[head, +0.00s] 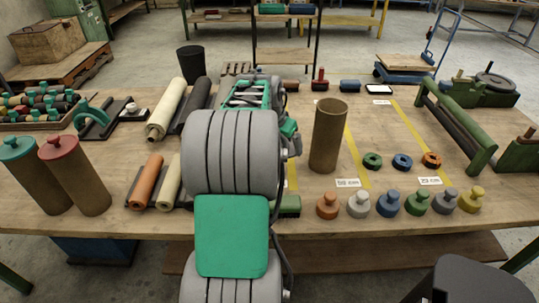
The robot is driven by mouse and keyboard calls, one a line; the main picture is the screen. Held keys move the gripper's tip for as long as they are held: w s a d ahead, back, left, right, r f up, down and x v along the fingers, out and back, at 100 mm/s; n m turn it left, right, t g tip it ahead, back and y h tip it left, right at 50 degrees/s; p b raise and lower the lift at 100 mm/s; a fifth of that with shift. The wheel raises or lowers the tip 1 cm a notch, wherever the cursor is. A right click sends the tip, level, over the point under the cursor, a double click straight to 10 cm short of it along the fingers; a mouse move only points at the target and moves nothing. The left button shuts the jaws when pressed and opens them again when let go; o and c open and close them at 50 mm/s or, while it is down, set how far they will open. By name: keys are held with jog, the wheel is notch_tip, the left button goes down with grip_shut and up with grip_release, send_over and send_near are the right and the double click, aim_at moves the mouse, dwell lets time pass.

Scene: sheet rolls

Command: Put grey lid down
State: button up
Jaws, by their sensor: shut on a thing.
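My arm fills the middle of the head view and hides my gripper, so its fingers and anything in them do not show. A row of knobbed lids stands on the bench near its front edge, right of my arm. In it are a pale grey lid (359,204) between an orange lid (327,205) and a blue lid (388,203), and a darker purplish-grey lid (445,201) between a green lid (417,202) and a yellow lid (470,200). I cannot tell which one is meant by the grey lid.
A tall brown tube (328,135) stands open-topped right of my arm. Green, blue and orange rings (402,161) lie behind the lids. Tubes with teal and red lids (75,175) stand at left. Rolls (146,182) lie beside my arm. A green frame (455,125) is at right.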

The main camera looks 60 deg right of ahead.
jog(key=w+d+f, duration=0.1)
jog(key=w+f, duration=0.1)
jog(key=w+d+f, duration=0.1)
jog(key=w+f, duration=0.1)
jog(key=w+d+f, duration=0.1)
jog(key=w+f, duration=0.1)
jog(key=shift+d+f+p, duration=0.2)
jog(key=shift+f+p, duration=0.1)
jog(key=shift+p, duration=0.1)
jog(key=shift+w+f, duration=0.15)
jog(key=shift+f, duration=1.65)
jog(key=o, duration=0.9)
jog(key=shift+d+f, duration=0.1)
jog(key=shift+o, duration=0.5)
